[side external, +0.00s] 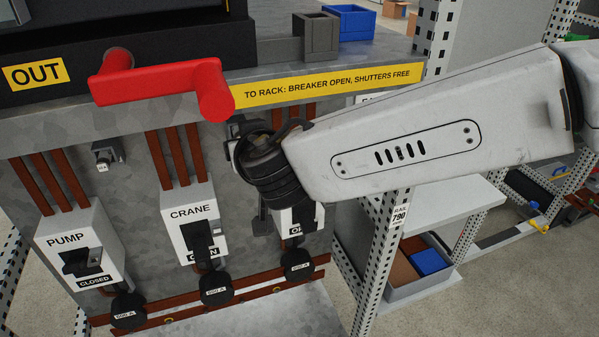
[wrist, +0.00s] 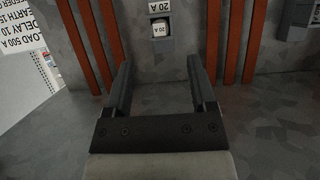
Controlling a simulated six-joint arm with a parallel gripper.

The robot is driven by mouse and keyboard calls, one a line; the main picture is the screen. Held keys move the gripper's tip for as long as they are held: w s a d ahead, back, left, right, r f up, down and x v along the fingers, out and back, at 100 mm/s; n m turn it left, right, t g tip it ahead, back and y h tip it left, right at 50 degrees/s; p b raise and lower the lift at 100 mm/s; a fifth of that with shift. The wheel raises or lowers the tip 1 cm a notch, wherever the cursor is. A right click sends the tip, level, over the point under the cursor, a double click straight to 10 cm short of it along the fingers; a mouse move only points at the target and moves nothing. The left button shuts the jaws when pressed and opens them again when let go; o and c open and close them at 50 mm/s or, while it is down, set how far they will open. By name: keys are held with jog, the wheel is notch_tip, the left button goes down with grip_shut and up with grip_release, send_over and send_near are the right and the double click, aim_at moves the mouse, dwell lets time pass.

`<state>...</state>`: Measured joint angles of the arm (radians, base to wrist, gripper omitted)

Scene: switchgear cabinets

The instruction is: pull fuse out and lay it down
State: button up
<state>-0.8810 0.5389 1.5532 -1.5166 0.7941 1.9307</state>
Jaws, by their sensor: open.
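The fuse (wrist: 160,28) is a small white body marked 20 A. It sits in a dark holder on the grey panel, between two groups of copper bars, with a second 20 A label beside it. My gripper (wrist: 159,62) is open and empty, its two dark fingers spread on either side of the fuse's line. The fuse lies beyond the fingertips in the wrist picture, apart from them.
A red handle (side external: 165,85) juts out at upper left. PUMP (side external: 80,242) and CRANE (side external: 195,222) switch boxes stand on the panel, and a third is partly behind my wrist. A grey bin (side external: 316,36) and a blue bin (side external: 351,22) stand on the top ledge.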

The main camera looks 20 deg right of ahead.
jog(key=x, duration=0.6)
jog(key=shift+w, duration=0.1)
grip_shut()
jog(key=c, duration=0.8)
grip_release()
jog(key=shift+c, duration=0.2)
grip_shut()
jog(key=shift+c, duration=0.4)
grip_release()
grip_shut()
jog(key=shift+s, duration=2.7)
dwell(1.2)
